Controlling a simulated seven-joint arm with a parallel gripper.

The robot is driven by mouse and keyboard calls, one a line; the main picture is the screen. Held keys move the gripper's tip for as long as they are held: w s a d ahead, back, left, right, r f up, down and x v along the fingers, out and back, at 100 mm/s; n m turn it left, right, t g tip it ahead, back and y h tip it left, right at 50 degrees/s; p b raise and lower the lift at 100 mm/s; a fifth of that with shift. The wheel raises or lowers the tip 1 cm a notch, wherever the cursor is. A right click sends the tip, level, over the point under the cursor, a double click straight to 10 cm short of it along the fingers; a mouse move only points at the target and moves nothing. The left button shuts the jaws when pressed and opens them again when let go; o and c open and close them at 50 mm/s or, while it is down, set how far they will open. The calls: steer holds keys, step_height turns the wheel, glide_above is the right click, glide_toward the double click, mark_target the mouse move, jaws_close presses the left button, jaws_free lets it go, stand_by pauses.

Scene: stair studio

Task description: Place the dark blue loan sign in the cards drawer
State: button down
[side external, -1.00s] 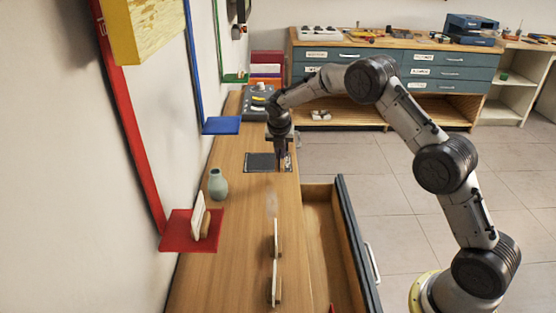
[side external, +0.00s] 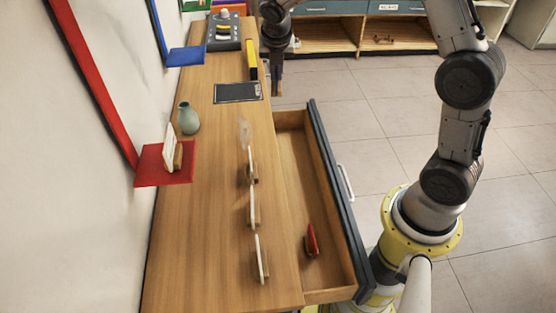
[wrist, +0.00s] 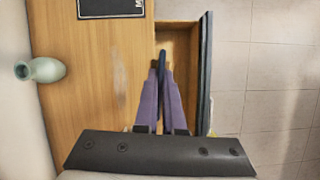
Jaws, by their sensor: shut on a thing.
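My gripper (side external: 277,92) hangs past the bench's right edge, beyond the far end of the open drawer in the side view. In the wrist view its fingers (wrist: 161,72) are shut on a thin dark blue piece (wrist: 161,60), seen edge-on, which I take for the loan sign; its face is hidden. In the side view I cannot tell it apart from the fingers. The open drawer (side external: 342,205) has a wooden inside and dark front. A red sign (side external: 311,240) stands in its near part; the rest looks empty. I cannot read a drawer label.
Several white signs on wooden feet stand along the bench (side external: 215,235), left of the drawer. A black plate (side external: 238,92), a yellow-and-black item (side external: 252,68) and a green vase (side external: 188,118) are also there. A red shelf (side external: 150,172) holds another white sign.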

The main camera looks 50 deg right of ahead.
steer(key=shift+w+m, duration=0.2)
steer(key=shift+m, duration=0.1)
steer(key=shift+s+d+f+m+g+h, duration=0.15)
steer(key=shift+d+f+m+g+h, duration=0.2)
steer(key=shift+d+f+m, duration=0.5)
steer(key=s+a+f+n, duration=0.1)
steer(key=s+a+f, duration=0.2)
steer(key=s+f, duration=0.3)
steer(key=s+a+f+n+y, duration=0.1)
steer(key=s+a+f+n, duration=0.15)
steer(key=s+f, duration=0.35)
steer(key=s+a+f, duration=0.3)
steer(key=s+f, duration=0.2)
steer(key=s, duration=0.2)
steer(key=shift+t, duration=0.45)
steer(key=shift+w+f, duration=0.15)
steer(key=shift+f, duration=4.55)
steer(key=shift+f, duration=0.1)
steer(key=c, duration=1.4)
jaws_free()
steer(key=shift+c, duration=0.2)
steer(key=o, duration=0.4)
